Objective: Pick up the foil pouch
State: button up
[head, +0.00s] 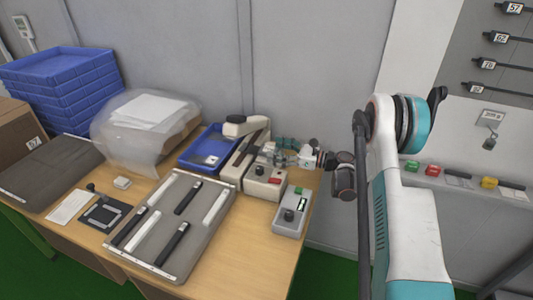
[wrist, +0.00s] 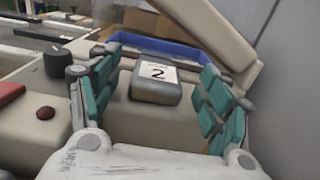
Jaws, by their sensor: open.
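A small grey block-like thing with rounded edges and a white label reading 2 (wrist: 157,80) shows in the wrist view; it may be the foil pouch, but I cannot tell for sure. It sits at the beige bench device (wrist: 150,122), in front of the blue tray. My gripper (wrist: 157,90) is open, its teal-padded fingers on either side of the labelled thing, with gaps visible. In the head view my gripper (head: 285,153) is above the beige device (head: 264,183), and hides part of it. A grey item with a white label (head: 210,160) lies in the blue tray (head: 190,158).
A grey control box (head: 291,213) stands at the table's right edge. A grey rack (head: 150,212) with black and white bars lies in front. A clear bag (head: 140,115) and stacked blue trays (head: 62,85) are at the back left. The wall is close behind.

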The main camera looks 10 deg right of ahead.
aim_at(266, 148)
jog(key=x, duration=0.1)
jog(key=b+x, duration=0.1)
jog(key=x, duration=0.2)
jog(key=shift+s+f+b, duration=0.1)
jog(key=shift+f+b, duration=0.2)
jog(key=shift+f, duration=0.05)
jog(key=shift+a+r, duration=0.1)
jog(key=shift+a, duration=0.15)
jog(key=c, duration=1.2)
